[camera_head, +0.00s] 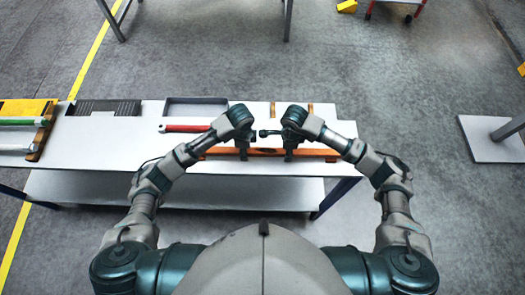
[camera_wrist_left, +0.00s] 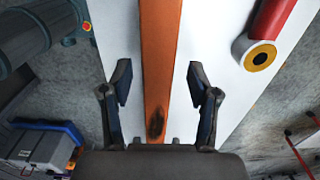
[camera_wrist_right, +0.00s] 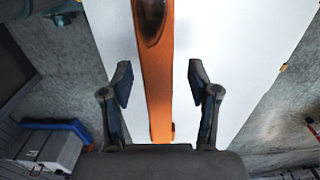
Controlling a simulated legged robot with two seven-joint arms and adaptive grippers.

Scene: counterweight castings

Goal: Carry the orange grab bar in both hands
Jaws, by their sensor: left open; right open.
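The orange grab bar (camera_head: 222,151) lies lengthwise near the front edge of the white bench. My left gripper (camera_head: 243,152) is over its left part, and my right gripper (camera_head: 289,153) is over its right part. In the left wrist view the bar (camera_wrist_left: 159,45) runs between the open fingers, with a dark patch on it. In the right wrist view the bar (camera_wrist_right: 158,85) also runs between the open fingers, with a dark recess near the top. Neither gripper is closed on the bar. The wrist views do not clearly show how far down the fingers reach.
A red cylinder (camera_head: 185,128) lies behind the bar on the bench (camera_head: 100,150); its yellow-ringed end shows in the left wrist view (camera_wrist_left: 261,56). A dark ribbed block (camera_head: 107,107) and a grey tray (camera_head: 197,101) stand at the back. A rack with a green bar (camera_head: 18,121) is far left.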

